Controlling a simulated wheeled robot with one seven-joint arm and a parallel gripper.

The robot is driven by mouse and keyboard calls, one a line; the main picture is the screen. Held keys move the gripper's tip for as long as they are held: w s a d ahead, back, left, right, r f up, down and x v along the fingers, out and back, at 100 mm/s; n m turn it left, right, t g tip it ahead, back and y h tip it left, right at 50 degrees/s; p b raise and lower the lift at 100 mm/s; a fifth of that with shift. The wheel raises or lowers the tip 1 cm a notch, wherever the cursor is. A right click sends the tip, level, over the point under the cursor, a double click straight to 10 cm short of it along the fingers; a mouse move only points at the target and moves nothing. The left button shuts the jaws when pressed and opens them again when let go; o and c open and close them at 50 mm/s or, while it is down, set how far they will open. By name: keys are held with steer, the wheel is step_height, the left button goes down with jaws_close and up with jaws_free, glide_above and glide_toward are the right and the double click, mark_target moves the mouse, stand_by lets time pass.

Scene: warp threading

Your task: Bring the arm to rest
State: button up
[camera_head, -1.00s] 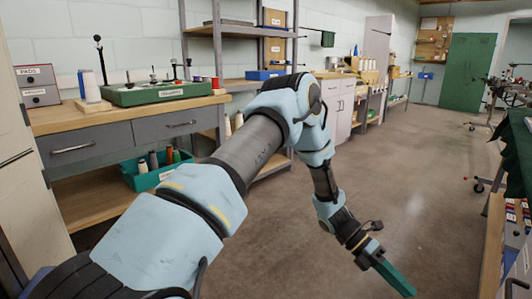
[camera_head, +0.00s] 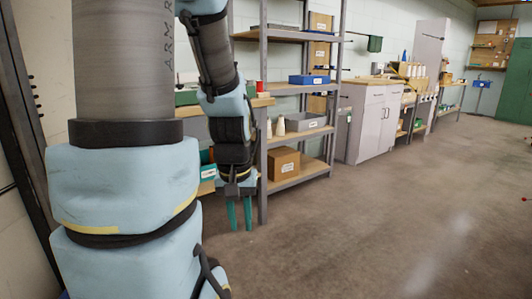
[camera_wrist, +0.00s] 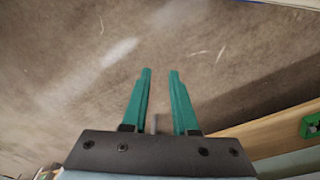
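My gripper (camera_head: 240,215) hangs pointing down in the head view, left of the picture's middle, in front of the metal shelf unit. Its two green fingers are apart with a gap between them. In the wrist view my gripper (camera_wrist: 159,75) shows both green fingers spread, with only bare floor beyond them. Nothing is held. My arm is folded up close at the left of the head view and hides much of the workbench behind it.
A grey shelf unit (camera_head: 263,165) stands just behind my gripper, holding a cardboard box (camera_head: 284,164) and a blue bin (camera_head: 309,79). A white cabinet (camera_head: 370,125) stands farther back. Concrete floor (camera_head: 400,220) is clear to the right. A wooden edge (camera_wrist: 270,132) shows in the wrist view.

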step_height(320, 180, up, 21)
steer(key=a+p, duration=0.1)
steer(key=p, duration=1.9)
steer(key=shift+s+m+p, duration=0.15)
steer(key=shift+m+p, duration=0.15)
steer(key=shift+p, duration=0.05)
